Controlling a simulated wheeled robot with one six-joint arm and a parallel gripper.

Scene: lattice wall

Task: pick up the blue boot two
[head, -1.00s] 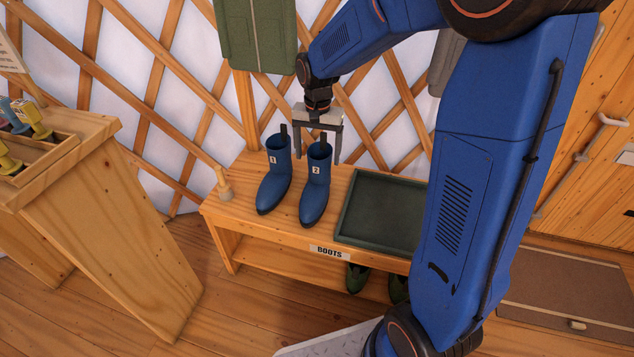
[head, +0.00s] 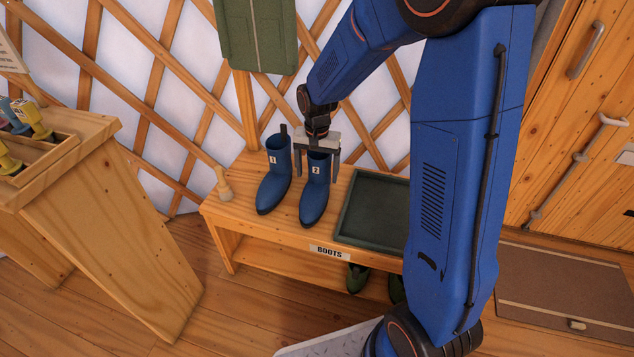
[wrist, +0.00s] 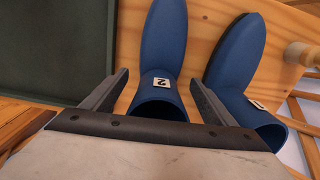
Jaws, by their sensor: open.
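The blue boot two (head: 314,196), marked with a white "2" label, stands upright on the wooden bench. My gripper (head: 317,156) is open above its shaft, with one finger on each side of the boot top. The wrist view shows the boot two (wrist: 163,50) with its open top between the two fingers of my gripper (wrist: 158,95), with a gap on each side. The blue boot one (head: 273,184) stands just to its left in the head view. In the wrist view boot one (wrist: 237,70) is on the right, close to the right finger.
The bench (head: 285,226) carries a dark green tray (head: 375,209) right of the boots and a wooden peg (head: 223,183) at its left end. Green footwear (head: 357,277) sits on the shelf below. A wooden stand (head: 105,225) is at left. The lattice wall is close behind.

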